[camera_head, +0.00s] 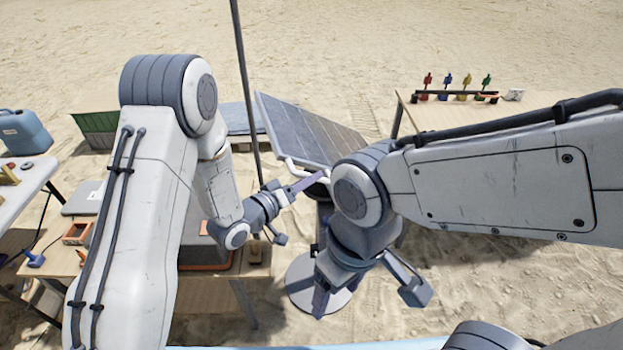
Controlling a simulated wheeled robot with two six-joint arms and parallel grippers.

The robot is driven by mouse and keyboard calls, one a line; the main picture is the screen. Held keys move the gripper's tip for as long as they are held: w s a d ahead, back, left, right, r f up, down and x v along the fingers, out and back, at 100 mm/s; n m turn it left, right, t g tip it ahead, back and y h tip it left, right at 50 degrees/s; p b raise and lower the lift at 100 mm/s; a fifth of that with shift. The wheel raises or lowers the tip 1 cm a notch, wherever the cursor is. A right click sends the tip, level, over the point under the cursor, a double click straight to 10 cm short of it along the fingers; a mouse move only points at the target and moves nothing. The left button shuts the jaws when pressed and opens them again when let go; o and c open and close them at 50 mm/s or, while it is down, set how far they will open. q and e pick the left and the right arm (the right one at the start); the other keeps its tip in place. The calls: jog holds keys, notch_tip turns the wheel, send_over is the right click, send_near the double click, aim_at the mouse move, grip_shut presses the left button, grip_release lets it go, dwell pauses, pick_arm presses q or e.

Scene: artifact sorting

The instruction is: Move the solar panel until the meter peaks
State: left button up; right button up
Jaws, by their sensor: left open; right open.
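The solar panel (312,130) is tilted on a stand near the middle of the head view. A white bar (291,166) runs along its lower edge. The stand has a round base (300,270) on the sand; my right arm hides part of the stand and the panel's right corner. My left gripper (292,211) is open just below and in front of the panel, with one finger close to the white bar; I cannot tell if they touch. My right gripper (368,292) is open, points down in front of the stand and is empty. I cannot make out a meter.
A table (440,115) at the back right holds several small coloured figures (463,87). A wooden table (205,292) with boxes stands at the left, partly behind my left arm. A dark pole (245,75) rises left of the panel. A blue jerrycan (24,132) stands far left.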

pick_arm(q)
jog(key=v, duration=0.8)
jog(key=shift+s+a+p, duration=0.15)
jog(key=shift+p, duration=0.15)
